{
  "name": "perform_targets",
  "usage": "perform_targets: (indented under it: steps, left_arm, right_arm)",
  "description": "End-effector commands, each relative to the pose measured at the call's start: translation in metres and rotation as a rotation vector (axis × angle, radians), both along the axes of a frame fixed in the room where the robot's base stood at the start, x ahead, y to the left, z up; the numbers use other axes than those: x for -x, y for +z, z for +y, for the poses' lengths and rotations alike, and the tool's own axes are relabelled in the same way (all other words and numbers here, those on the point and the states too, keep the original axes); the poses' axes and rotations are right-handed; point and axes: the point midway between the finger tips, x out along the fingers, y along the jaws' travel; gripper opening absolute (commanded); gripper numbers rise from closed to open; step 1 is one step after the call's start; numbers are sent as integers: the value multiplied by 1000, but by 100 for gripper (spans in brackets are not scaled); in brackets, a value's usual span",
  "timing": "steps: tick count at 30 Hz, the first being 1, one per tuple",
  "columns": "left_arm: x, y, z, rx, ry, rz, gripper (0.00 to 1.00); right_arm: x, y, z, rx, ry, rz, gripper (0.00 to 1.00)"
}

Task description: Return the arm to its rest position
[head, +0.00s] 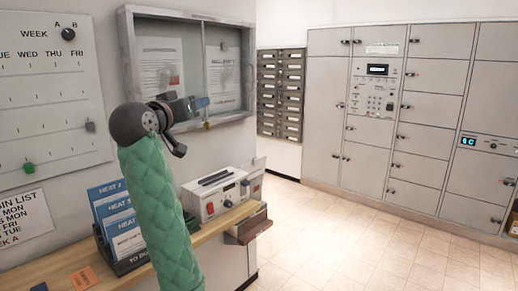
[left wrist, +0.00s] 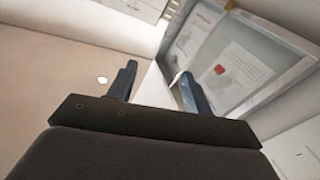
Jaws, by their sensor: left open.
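My left arm in its green padded sleeve rises from the bottom of the head view. Its left gripper (head: 203,105) is raised in front of the glazed notice case (head: 131,60) on the wall. In the left wrist view the two dark fingers of the left gripper (left wrist: 158,85) stand apart with nothing between them. The notice case frame (left wrist: 285,30) shows to the right of the fingers there. I cannot tell from the head view whether the fingers touch the case. My right gripper is in neither view.
A wooden counter (head: 203,234) runs below the arm, with a leaflet rack (head: 131,262) and a white device (head: 216,193) on it. A week board (head: 45,90) hangs at left. Grey lockers (head: 325,110) stand at the back right. The tiled floor (head: 340,230) is clear.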

Motion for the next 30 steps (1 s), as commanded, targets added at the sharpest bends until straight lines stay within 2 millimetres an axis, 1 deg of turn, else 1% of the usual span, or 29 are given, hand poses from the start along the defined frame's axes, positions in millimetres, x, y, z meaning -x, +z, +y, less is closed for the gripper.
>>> perform_targets:
  steps: [1, 2, 3, 5, 6, 8, 9, 11, 12, 18, 23, 30]
  left_arm:
    - [2, -25, -1, -28, 12, 45, 50]
    - [3, -39, -1, -43, 21, 67, 50]
    - [5, -56, -1, -63, 29, 98, 50]
    - [9, -83, -2, -90, 43, 143, 50]
    - [12, -100, -3, -106, 49, 172, 50]
    - [17, -125, -3, -130, 59, 214, 50]
    - [21, -141, -3, -145, 66, 242, 50]
    - [28, -165, -4, -167, 73, 279, 50]
    - [32, -181, -4, -179, 79, 304, 50]
    - [59, -254, -8, -243, 92, 412, 50]
    - [84, -309, -11, -287, 93, 487, 50]
    - [131, -387, -18, -345, 69, 607, 50]
  right_arm:
    - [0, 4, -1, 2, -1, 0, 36]
    - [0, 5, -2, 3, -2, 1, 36]
    - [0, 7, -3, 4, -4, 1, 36]
    - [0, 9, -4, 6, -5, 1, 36]
    - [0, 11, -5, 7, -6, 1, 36]
    - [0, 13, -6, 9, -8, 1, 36]
    - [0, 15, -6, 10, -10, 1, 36]
    - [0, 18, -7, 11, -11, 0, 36]
    - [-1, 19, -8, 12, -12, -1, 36]
    - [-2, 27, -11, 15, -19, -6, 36]
    - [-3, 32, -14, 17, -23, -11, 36]
    - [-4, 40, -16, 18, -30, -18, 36]
